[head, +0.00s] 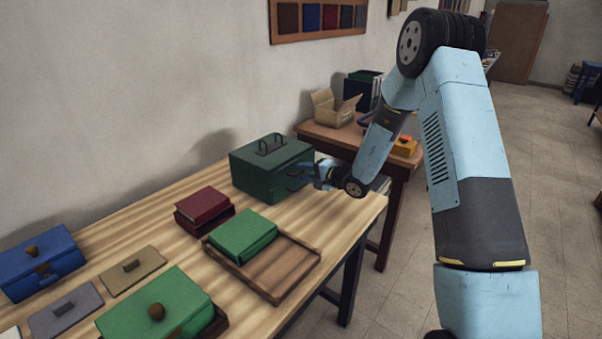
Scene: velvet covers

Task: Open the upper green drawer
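A dark green box-shaped cabinet (258,178) with a handle on its top stands at the far end of the wooden table. Its front faces the right, toward my arm. My gripper (307,174) is at that front, close against it. The gripper and wrist cover part of the front, so the upper drawer's handle and any gap around the drawer cannot be made out. The fingers are small and dark here. I cannot tell whether they are open or shut, or whether they touch the drawer.
Nearer on the table (165,225) are a wooden tray (270,280) with a green box (243,235), a red box (205,207), a blue box (40,262), a green knobbed box (155,308) and flat lids. A side table (375,137) holds an open carton (335,107).

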